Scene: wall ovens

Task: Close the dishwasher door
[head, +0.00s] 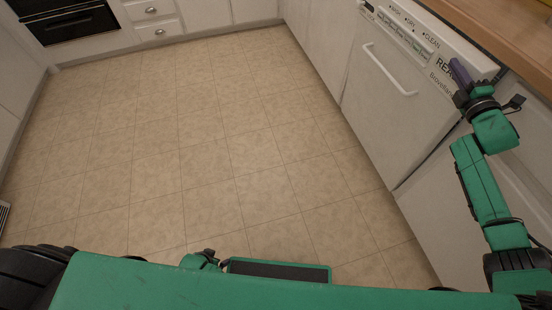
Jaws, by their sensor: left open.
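The white dishwasher door (385,105), with a white bar handle (388,70), stands upright at the right in the head view, about in line with the cabinet fronts. A dark gap runs along its right edge; I cannot tell if it is fully shut. My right gripper (460,74), with purple fingers, is at the right end of the control panel (415,42) on the door's top. I cannot tell if it touches. Its jaw opening is not clear. My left gripper (208,257) shows only as a small part low in the middle, far from the door; it is open.
A wooden countertop (510,35) lies above the dishwasher. White cabinets (315,35) stand beside it and along the back, with a black oven (75,22) at the back left. The tiled floor (190,140) is clear.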

